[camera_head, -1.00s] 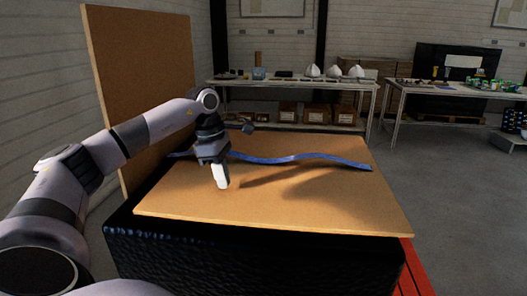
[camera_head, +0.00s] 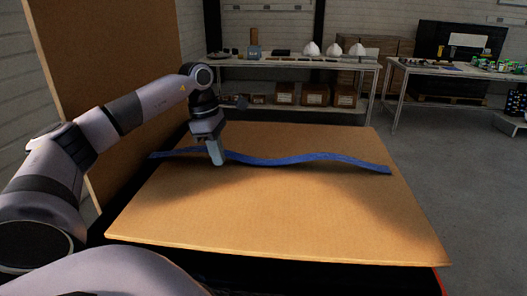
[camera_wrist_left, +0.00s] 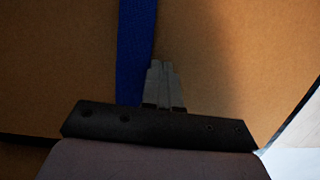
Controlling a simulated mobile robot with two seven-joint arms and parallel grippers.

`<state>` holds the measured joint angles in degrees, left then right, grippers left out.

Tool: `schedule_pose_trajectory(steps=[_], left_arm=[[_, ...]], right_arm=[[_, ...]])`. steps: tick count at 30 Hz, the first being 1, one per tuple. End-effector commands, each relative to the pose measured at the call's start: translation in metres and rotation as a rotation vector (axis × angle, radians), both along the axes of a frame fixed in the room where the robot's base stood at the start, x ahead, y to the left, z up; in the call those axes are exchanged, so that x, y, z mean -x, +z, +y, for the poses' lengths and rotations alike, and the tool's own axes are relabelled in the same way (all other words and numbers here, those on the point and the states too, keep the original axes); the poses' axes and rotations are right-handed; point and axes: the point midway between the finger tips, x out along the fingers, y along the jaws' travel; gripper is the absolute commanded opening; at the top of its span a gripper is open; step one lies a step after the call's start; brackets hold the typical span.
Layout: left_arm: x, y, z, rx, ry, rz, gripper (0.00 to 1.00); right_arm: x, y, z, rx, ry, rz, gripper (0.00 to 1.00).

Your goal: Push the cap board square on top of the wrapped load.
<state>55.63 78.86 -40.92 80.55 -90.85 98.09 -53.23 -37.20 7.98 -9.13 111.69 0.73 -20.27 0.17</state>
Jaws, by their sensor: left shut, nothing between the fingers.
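The cap board (camera_head: 270,215) is a flat tan sheet lying on the black wrapped load (camera_head: 285,276). The load shows only as a dark strip under the board's near edge and at its left corner. How square the board sits on it is hard to tell. My left gripper (camera_head: 217,161) points down over the left part of the board, shut and empty, beside the blue strap. In the left wrist view its closed fingers (camera_wrist_left: 164,72) are against the board's tan face. I cannot tell whether the tips touch it. My right gripper is out of view.
A wavy blue strap (camera_head: 300,159) lies across the board; it also shows in the left wrist view (camera_wrist_left: 136,45). A tall tan panel (camera_head: 110,80) stands at the left. Benches (camera_head: 300,63) with helmet shells stand behind. Open floor (camera_head: 450,165) lies to the right.

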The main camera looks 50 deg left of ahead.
Motion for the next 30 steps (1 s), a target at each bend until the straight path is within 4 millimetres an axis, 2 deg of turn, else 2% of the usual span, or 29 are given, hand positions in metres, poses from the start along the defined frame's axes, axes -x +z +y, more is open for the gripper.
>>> schedule_pose_trajectory(steps=[6,10,24,28,30], left_arm=[[-0.001,0.0,-0.001,0.0,-0.001,0.0,0.0],[-0.007,0.001,-0.009,0.0,-0.003,-0.001,0.0],[-0.063,0.002,-0.083,0.003,-0.003,-0.001,0.0],[-0.074,0.002,-0.098,0.002,-0.002,-0.001,0.0],[-0.073,-0.004,-0.095,-0.002,0.002,0.004,0.0]], right_arm=[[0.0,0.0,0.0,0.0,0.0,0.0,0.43],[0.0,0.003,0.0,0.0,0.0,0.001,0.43],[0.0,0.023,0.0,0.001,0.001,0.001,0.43],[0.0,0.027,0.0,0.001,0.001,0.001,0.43],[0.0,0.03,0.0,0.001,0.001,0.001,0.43]])
